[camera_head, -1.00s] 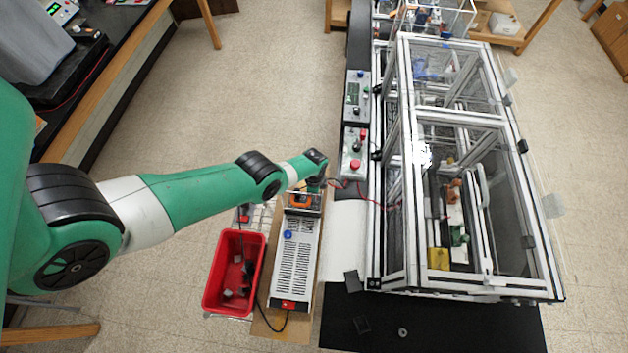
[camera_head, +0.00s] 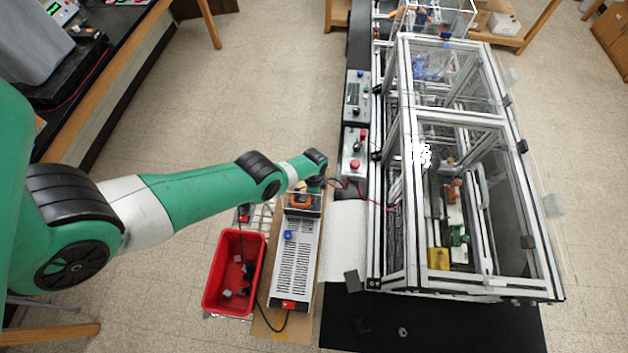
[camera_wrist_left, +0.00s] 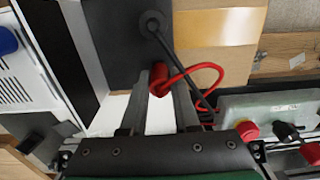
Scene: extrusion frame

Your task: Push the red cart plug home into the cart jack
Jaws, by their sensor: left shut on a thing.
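The red cart plug (camera_wrist_left: 158,78) sits between the two fingers of my left gripper (camera_wrist_left: 160,95) in the left wrist view. The gripper is shut on it. A red cable (camera_wrist_left: 205,66) loops off to the right from the plug. The plug's far end is against or just over a dark grey panel (camera_wrist_left: 115,45); I cannot tell how deep it is. The red jack itself is hidden behind the plug. In the head view, my left gripper (camera_head: 314,186) is small, at the far end of the vented cart unit (camera_head: 297,250). My right gripper is out of view.
A black plug (camera_wrist_left: 152,22) with a black cable stands in the panel beside the red one. A control box with a red button (camera_head: 355,164) lies to the right, beside the extrusion frame (camera_head: 388,240). A red bin (camera_head: 216,300) stands left of the unit.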

